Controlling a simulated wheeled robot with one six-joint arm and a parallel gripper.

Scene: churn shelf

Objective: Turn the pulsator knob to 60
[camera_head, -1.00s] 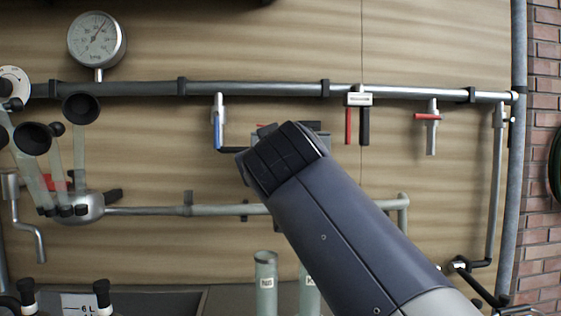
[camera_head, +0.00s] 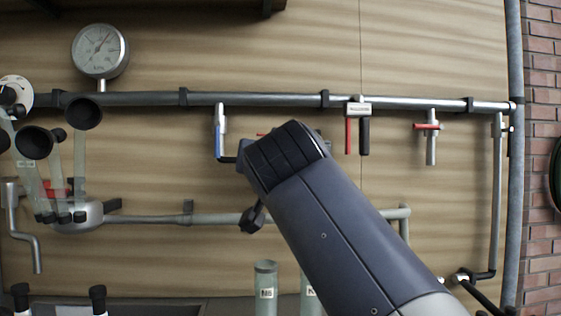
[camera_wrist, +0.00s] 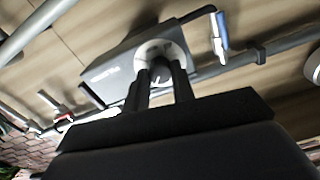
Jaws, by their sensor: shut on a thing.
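The pulsator is a grey box in the wrist view (camera_wrist: 125,62) with small lettering on its face. A round white dial (camera_wrist: 178,34) sits on it, with the knob (camera_wrist: 160,68) in its middle. My gripper (camera_wrist: 163,80) has its two dark fingers on either side of the knob, shut on it. The fingers cover part of the dial, and its numbers and the knob's setting cannot be read. In the head view my arm hides the knob and nearly all of the box.
In the head view a metal pipe (camera_head: 225,98) runs across the panel, with a blue-handled valve (camera_head: 219,140), a red-and-black-handled valve (camera_head: 350,135) and a red-handled valve (camera_head: 428,127). A pressure gauge (camera_head: 99,51) is at upper left. Labelled tubes (camera_head: 265,285) stand below.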

